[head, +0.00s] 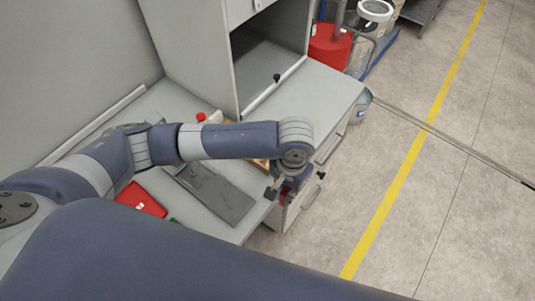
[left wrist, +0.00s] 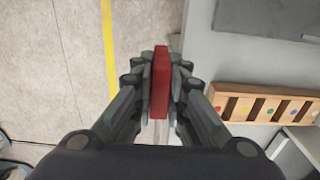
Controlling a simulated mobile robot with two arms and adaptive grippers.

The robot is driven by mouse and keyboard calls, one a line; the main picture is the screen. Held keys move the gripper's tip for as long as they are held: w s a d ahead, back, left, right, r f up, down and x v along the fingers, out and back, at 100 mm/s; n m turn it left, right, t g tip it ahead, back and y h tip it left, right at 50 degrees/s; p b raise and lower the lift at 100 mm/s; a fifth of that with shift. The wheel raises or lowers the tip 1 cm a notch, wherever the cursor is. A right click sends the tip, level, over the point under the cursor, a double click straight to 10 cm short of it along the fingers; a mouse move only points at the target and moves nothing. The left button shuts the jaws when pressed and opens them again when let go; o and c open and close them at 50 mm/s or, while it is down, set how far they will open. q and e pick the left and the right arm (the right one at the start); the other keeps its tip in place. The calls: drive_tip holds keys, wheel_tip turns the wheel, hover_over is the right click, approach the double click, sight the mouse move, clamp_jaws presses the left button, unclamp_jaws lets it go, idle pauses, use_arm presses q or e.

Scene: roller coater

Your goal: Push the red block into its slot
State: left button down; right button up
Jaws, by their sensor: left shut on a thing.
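My left gripper (head: 283,192) is shut on the red block (left wrist: 160,82). In the left wrist view the block stands narrow between the fingers, and its red also shows in the head view (head: 285,197). A wooden slotted rack (left wrist: 232,93) with coloured dots and several dark slots lies to the right of the gripper in the left wrist view. The block is apart from the rack. In the head view my left arm hides most of the rack. My right gripper is not in view.
A grey counter (head: 205,229) carries a dark flat panel (head: 222,196) and a red item (head: 141,199). A grey open-fronted cabinet (head: 192,60) stands behind. Drawers (head: 303,205) are below the counter's edge. Open floor with a yellow line (head: 400,180) lies to the right.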

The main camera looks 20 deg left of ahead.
use_arm(q)
drive_tip(key=w+a+b, duration=0.2)
drive_tip(key=w+a, duration=0.1)
drive_tip(key=w, duration=0.1)
drive_tip(key=w+a+f+b, duration=0.1)
drive_tip(key=w+a+b, duration=0.1)
drive_tip(key=w+a, duration=0.1)
drive_tip(key=w+a+f+b, duration=0.1)
drive_tip(key=w+a+b, duration=0.1)
drive_tip(key=w, duration=0.3)
drive_tip(key=shift+w+a, duration=0.1)
drive_tip(key=shift+a, duration=0.3)
drive_tip(key=shift+w+a+r, duration=0.1)
drive_tip(key=shift+w+a, duration=0.15)
drive_tip(key=shift+w, duration=0.05)
wheel_tip(320, 180, down, 4)
drive_tip(key=b, duration=0.5)
drive_tip(key=shift+r+b, duration=0.2)
drive_tip(key=shift+b, duration=0.15)
drive_tip(key=shift+r, duration=0.1)
drive_tip(key=c, duration=1.6)
unclamp_jaws()
